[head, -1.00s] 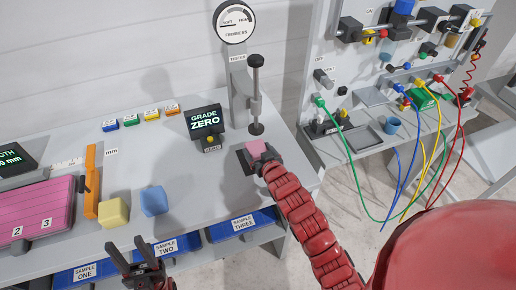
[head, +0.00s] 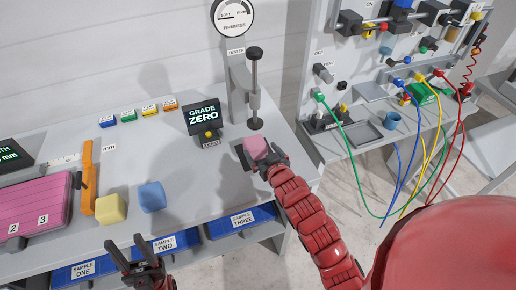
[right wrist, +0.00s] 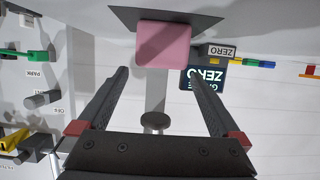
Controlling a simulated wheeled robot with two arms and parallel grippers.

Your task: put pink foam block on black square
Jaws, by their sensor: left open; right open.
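The pink foam block (head: 256,147) sits on the black square (head: 241,153) beneath the tester's plunger. In the right wrist view the block (right wrist: 164,44) rests against the dark square (right wrist: 125,17), just beyond my fingertips. My right gripper (head: 268,163) is at the near right side of the block. Its fingers (right wrist: 160,72) are spread wide with nothing between them, and it partly hides the square in the head view. My left gripper (head: 127,243) is open and empty at the table's front edge.
The tester (head: 238,90) stands behind the square, its plunger above the block. The grade display (head: 204,118) is left of it. A yellow block (head: 111,209) and a blue block (head: 152,197) lie on the table. A panel with hanging cables (head: 345,140) stands at right.

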